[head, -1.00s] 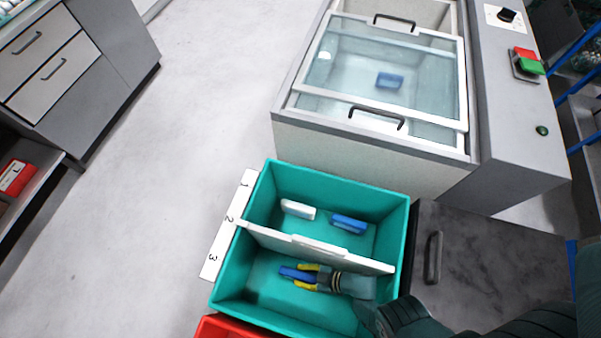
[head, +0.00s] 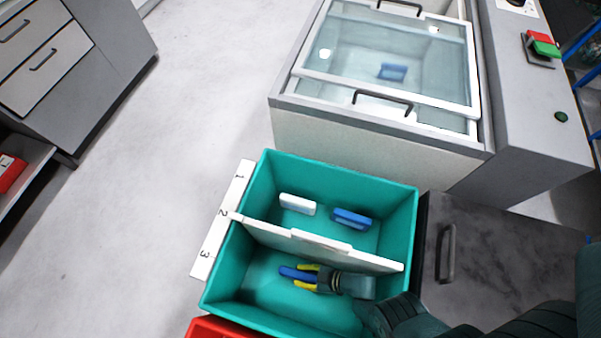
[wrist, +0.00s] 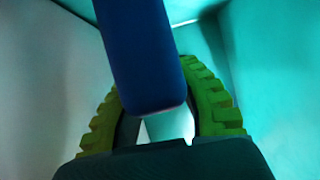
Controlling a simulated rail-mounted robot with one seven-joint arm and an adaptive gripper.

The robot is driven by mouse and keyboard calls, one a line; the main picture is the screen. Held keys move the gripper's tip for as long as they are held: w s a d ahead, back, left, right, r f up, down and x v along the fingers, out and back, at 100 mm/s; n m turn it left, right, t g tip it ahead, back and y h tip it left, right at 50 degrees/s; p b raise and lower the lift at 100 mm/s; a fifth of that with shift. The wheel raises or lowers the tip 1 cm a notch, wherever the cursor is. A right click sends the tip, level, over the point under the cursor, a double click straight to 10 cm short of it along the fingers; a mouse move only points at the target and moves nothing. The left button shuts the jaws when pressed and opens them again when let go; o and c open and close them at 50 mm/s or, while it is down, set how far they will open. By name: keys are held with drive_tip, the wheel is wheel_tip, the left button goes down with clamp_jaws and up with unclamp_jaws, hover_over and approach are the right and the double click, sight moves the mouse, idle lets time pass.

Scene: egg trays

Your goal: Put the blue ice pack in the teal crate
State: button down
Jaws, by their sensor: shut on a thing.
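The teal crate (head: 217,270) stands in front of the freezer, split by a white divider (head: 300,242) into a back and a front compartment. My gripper (head: 312,275) reaches low into the front compartment, its yellow-green fingers shut on a blue ice pack (head: 290,273). The ice pack also shows in the wrist view (wrist: 145,55), between both fingers. Whether it touches the crate floor I cannot tell. Another blue pack (head: 352,219) and a white pack (head: 297,203) lie in the back compartment. One more blue pack (head: 392,72) lies in the freezer under glass.
A strip numbered 1 to 3 (head: 222,222) runs along the crate's left side. A red crate (head: 215,328) adjoins the front. The chest freezer (head: 370,140) stands behind, and a dark lid with a handle (head: 490,250) lies right. The floor at left is clear.

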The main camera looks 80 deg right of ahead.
drive_tip(key=shift+f+b, duration=0.3)
drive_tip(key=shift+f, duration=0.05)
drive_tip(key=c, duration=0.8)
unclamp_jaws()
drive_tip(key=shift+r, duration=5)
